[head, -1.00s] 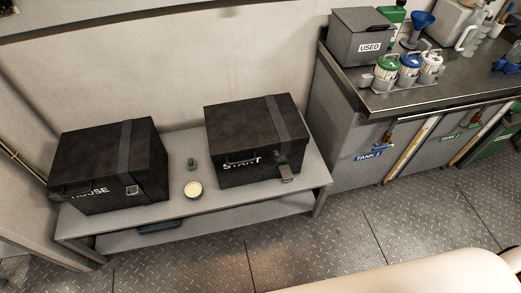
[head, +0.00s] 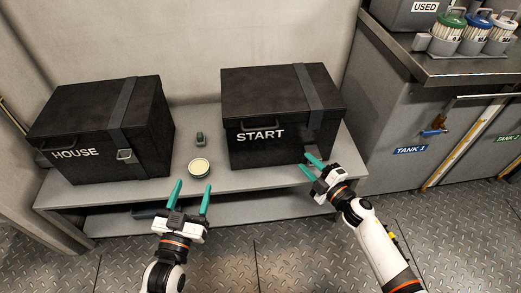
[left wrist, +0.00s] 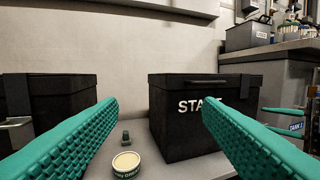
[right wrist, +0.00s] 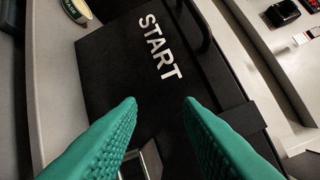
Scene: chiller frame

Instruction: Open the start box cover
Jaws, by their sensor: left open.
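The black START box (head: 265,143) stands on the shelf bench, its cover (head: 265,88) shut. A dark grey strap (head: 308,82) runs over the cover and down the front at the right. My right gripper (head: 310,165) is open in front of the box's lower right front, by the strap's lower end, which it partly hides. In the right wrist view, the white START lettering (right wrist: 160,46) is ahead of the fingers and a metal buckle (right wrist: 148,162) shows between them. I cannot tell whether they touch it. My left gripper (head: 192,188) is open and empty in front of the bench, left of the box.
A black HOUSE box (head: 75,155) stands at the left of the bench (head: 225,182). A small round tin (head: 199,168) and a small green item (head: 200,139) stand between the boxes. A grey cabinet (head: 400,110) with a metal worktop is at the right.

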